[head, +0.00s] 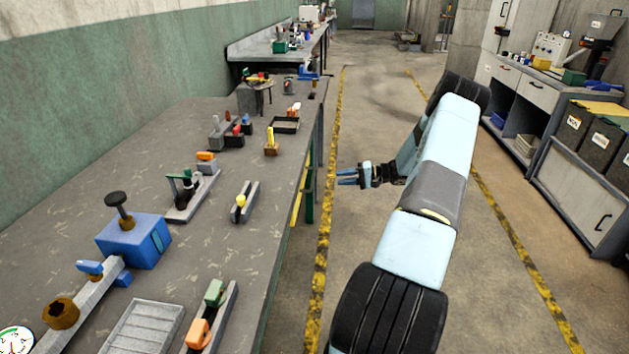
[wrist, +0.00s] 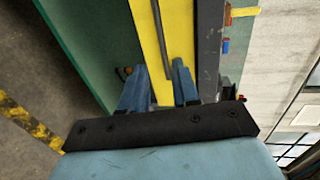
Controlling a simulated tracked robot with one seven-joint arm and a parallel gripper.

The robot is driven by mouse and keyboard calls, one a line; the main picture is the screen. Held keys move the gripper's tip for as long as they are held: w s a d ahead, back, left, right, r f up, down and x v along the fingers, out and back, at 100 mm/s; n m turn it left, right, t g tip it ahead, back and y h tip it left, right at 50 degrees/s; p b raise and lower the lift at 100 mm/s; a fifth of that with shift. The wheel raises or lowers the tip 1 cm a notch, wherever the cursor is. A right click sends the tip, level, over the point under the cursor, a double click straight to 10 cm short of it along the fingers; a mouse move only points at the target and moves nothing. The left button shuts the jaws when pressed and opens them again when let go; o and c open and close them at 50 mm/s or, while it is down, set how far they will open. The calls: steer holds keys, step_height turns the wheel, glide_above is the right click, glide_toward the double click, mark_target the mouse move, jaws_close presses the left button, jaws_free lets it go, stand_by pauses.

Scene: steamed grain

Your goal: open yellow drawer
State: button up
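The yellow drawer shows as a thin strip (head: 296,207) under the edge of the workbench in the head view. In the wrist view its yellow front (wrist: 182,45) fills the upper middle, with a long dark bar handle (wrist: 160,40) on it. My gripper (head: 340,177) is beside the bench edge, over the floor, pointing left at the bench. Its two blue fingers (wrist: 158,85) are apart in the wrist view, and the handle's near end lies between them in the picture. I cannot tell whether they touch the handle. The drawer's inside is not visible.
A green panel (wrist: 85,45) adjoins the yellow front. The grey workbench top (head: 140,180) holds several tools and blocks, including a blue box (head: 135,243). The floor aisle (head: 380,110) is clear between yellow-black lines. Cabinets (head: 575,200) stand at the right.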

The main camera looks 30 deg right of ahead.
mark_target(313, 179)
steer(key=x, duration=1.2)
steer(key=shift+a, duration=0.25)
steer(key=shift+c, duration=0.2)
jaws_close()
